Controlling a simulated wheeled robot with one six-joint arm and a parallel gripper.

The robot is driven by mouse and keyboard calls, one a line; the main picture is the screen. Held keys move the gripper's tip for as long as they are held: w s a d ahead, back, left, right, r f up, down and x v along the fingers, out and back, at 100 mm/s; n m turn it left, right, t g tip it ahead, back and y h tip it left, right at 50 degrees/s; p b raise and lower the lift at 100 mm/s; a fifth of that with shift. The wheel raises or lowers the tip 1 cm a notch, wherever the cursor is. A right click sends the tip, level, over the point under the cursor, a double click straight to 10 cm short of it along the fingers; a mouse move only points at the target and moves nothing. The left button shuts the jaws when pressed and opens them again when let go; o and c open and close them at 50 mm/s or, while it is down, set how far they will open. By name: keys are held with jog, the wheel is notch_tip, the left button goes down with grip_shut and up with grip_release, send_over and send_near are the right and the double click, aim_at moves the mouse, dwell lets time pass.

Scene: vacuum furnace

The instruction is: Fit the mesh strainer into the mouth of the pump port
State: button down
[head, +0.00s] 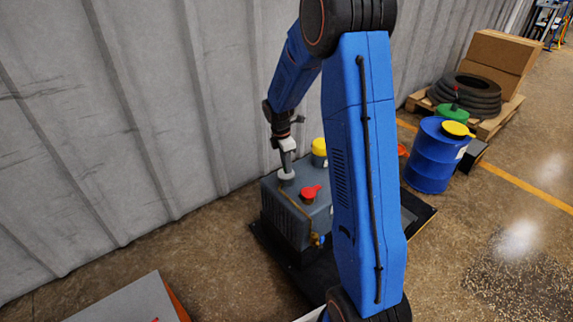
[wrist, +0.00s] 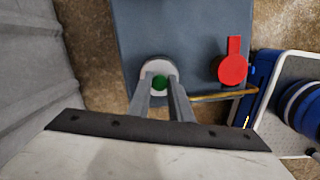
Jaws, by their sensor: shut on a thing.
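The pump is a dark grey box (head: 284,218) near the corrugated wall, and its flat top fills the upper middle of the wrist view (wrist: 195,50). A pale round collar, seemingly the pump port (head: 286,179), stands on its top; it also shows in the wrist view (wrist: 157,64). My gripper (head: 287,168) points down over the collar. In the wrist view my gripper (wrist: 160,86) is shut on a small green knob, seemingly part of the mesh strainer (wrist: 160,81). The knob lies within the collar's outline. The mesh is hidden, and I cannot tell how deep it sits.
A red handle (head: 309,192) is beside the collar on the pump top, also in the wrist view (wrist: 232,66). A yellow cap (head: 319,147) stands behind it. A blue drum (head: 434,155) and a loaded pallet (head: 490,121) are at right. The corrugated wall (head: 120,120) is close at left.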

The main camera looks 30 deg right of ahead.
jog(key=shift+f, duration=0.1)
jog(key=c, duration=1.5)
grip_release()
jog(key=shift+c, duration=0.2)
notch_tip(320, 180, up, 17)
jog(key=a, duration=0.2)
